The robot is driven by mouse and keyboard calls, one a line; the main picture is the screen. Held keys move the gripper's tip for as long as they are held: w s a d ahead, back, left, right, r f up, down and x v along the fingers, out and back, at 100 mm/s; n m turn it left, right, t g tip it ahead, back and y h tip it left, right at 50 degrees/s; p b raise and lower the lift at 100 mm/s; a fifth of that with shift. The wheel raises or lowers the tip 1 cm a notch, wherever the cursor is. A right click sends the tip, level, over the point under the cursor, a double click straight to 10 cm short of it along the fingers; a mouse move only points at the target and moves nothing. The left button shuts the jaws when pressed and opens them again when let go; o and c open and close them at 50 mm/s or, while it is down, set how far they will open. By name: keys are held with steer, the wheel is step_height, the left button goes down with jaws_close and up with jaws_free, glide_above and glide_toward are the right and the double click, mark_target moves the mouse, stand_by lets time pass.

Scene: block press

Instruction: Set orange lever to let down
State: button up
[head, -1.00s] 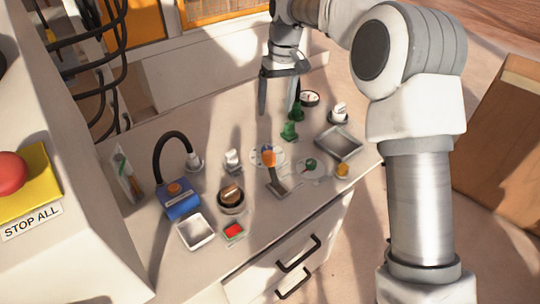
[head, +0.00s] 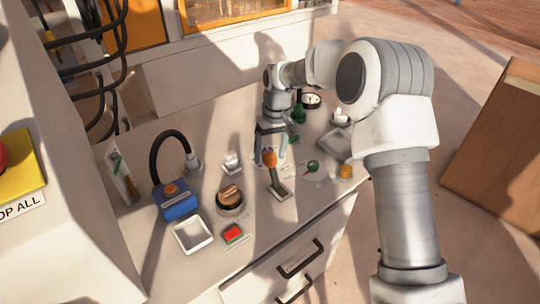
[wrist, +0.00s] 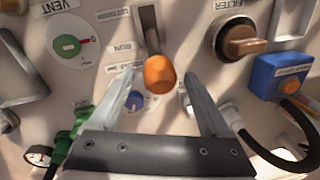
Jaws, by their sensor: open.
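The orange lever (head: 269,159) has a round orange knob on a metal arm that slants up from a slotted plate on the bench. In the wrist view my gripper (wrist: 158,80) shows a gap around the knob, and I cannot see contact. A label beside the slot reads RUN upside down; another small label is too blurred to read.
A green-handled VENT dial (wrist: 68,46) and a brown FILTER knob (wrist: 238,41) flank the lever. A blue box (head: 177,201) with a black hose, a red button (head: 232,232), a white tray (head: 192,235) and a gauge (head: 312,100) stand nearby. The bench front edge has drawer handles.

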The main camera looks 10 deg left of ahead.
steer(key=shift+f, duration=0.2)
jaws_close()
stand_by(0.3)
